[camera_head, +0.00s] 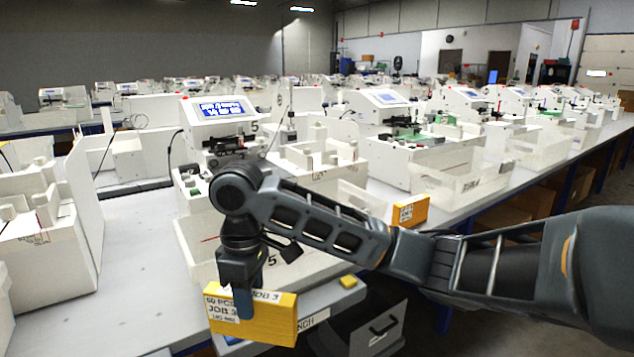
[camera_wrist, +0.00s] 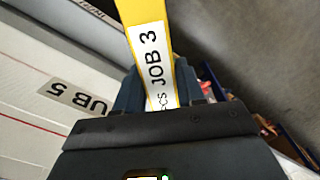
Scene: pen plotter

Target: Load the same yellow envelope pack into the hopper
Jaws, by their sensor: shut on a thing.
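The yellow envelope pack (camera_head: 270,325) has a white label reading JOB 3 and hangs in my gripper (camera_head: 243,300), in front of the bench edge. My gripper is shut on the pack near its labelled end. In the wrist view the pack (camera_wrist: 133,12) runs up and away from between the fingers (camera_wrist: 160,95), its label facing the camera. A plotter machine (camera_head: 215,125) with a lit blue screen stands behind my arm. White trays stand around it; I cannot tell which part is the hopper, and my arm hides some of this area.
Another yellow pack (camera_head: 410,210) stands at the bench edge to the right. A small yellow block (camera_head: 348,282) lies near the front edge.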

